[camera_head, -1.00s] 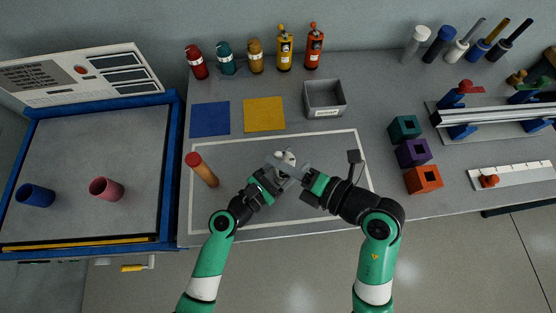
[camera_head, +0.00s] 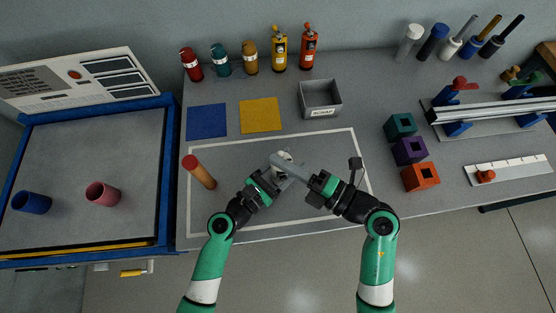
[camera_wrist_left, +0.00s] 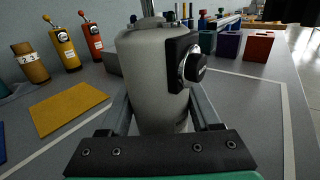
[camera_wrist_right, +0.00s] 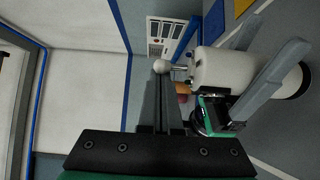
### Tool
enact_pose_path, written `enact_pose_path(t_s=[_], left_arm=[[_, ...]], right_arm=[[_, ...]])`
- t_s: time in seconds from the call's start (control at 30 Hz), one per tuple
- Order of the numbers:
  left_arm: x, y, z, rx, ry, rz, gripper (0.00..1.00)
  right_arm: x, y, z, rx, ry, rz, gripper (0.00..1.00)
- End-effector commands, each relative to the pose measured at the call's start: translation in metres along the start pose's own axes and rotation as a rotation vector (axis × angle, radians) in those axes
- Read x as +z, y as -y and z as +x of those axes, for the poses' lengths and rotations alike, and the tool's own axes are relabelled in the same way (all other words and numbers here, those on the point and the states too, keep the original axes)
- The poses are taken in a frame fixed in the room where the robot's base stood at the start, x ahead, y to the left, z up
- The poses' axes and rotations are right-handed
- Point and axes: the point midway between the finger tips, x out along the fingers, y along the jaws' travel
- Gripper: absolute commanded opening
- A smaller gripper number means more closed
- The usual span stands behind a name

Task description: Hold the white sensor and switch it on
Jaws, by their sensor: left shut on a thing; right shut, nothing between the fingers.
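The white sensor (camera_wrist_left: 150,75) is a rounded cylinder. In the left wrist view it stands between the fingers of my left gripper (camera_wrist_left: 160,115), which is shut on it. A black plate with a round metal-rimmed knob (camera_wrist_left: 192,66) is on its right side there. In the head view the sensor (camera_head: 283,158) is partly hidden by the grippers. My right gripper (camera_head: 274,160) is shut and empty, with its fingers across the sensor's top. In the right wrist view its fingertips (camera_wrist_right: 163,72) are beside a small round white tip at the end of the sensor (camera_wrist_right: 225,70); contact is unclear.
A grey scrap bin (camera_head: 320,98), a yellow mat (camera_head: 261,115) and a blue mat (camera_head: 207,121) lie behind. Coloured blocks (camera_head: 409,151) stand to the right. The front of the marked area is mostly clear.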

Motion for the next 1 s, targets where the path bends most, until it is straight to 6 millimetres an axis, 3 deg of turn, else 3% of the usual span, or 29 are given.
enact_pose_path(t_s=[0.2,0.47,0.77,1.0], left_arm=[[0.000,0.000,0.000,-0.001,0.000,0.000,0.01],[0.000,0.000,0.000,0.000,0.000,0.000,0.01],[0.000,0.000,0.000,0.000,0.000,0.000,0.01],[0.000,0.000,0.000,0.000,0.000,0.000,0.01]], right_arm=[[0.005,0.002,-0.005,0.145,0.001,0.128,0.00],[0.003,0.000,-0.004,0.144,-0.001,0.120,0.00],[-0.028,-0.018,0.019,0.147,-0.005,0.119,0.00],[-0.026,0.002,-0.036,0.145,0.007,0.125,0.00]])
